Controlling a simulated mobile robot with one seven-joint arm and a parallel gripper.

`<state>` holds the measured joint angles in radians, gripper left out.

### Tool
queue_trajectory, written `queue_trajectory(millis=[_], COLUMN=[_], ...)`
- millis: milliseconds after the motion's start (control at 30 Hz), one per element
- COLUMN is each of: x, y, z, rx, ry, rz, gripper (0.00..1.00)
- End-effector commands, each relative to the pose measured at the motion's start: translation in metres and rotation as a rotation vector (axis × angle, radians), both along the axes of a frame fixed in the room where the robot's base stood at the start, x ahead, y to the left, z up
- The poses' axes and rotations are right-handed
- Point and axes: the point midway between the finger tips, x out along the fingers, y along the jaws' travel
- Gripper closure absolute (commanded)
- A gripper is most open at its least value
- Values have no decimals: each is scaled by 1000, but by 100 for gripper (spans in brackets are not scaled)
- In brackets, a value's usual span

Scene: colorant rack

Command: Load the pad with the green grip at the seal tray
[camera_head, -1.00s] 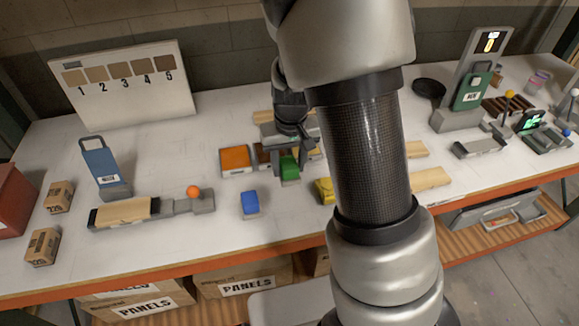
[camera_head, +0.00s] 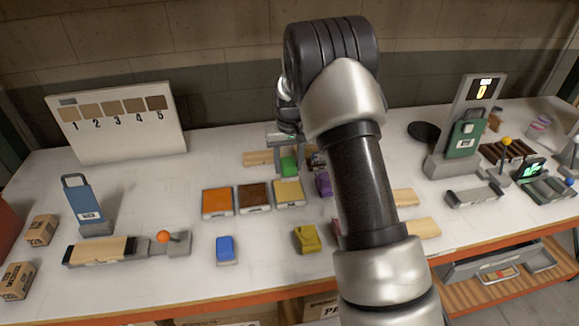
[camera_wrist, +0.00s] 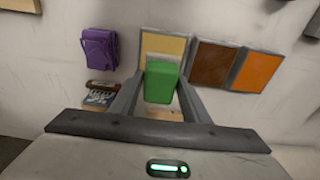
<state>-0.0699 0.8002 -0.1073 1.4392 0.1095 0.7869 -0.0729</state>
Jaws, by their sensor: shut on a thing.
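My gripper (camera_wrist: 160,100) is shut on the green grip (camera_wrist: 160,80) of a pad and holds it above the table. In the head view, the green grip (camera_head: 289,166) appears just beyond the yellow tray (camera_head: 289,191); my arm partly hides the gripper. A brown tray (camera_head: 253,197) and an orange tray (camera_head: 217,202) lie in a row left of the yellow one. Their labels are too small to read, so I cannot tell which is the seal tray. In the wrist view, the green grip overlaps the near part of the yellow tray (camera_wrist: 178,46). The pad's underside is hidden.
Pads with purple (camera_head: 322,184), blue (camera_head: 225,249) and yellow (camera_head: 307,238) grips rest around the trays. Wooden boards lie behind and to the right. A clamped board (camera_head: 100,250) with an orange knob stands front left. My arm hides the table right of the trays.

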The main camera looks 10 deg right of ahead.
Motion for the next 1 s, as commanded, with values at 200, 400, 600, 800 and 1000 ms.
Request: queue_trajectory(millis=[200,400,600,800,1000], x=[-1,-1,-1,0,0], y=[0,0,0,0,0], z=[-19,-40,-55,-57,-57], rx=[0,-1,-1,-1,-1], ry=[1,1,0,0,0], rz=[0,0,0,0,0], gripper=[76,76,76,76,76])
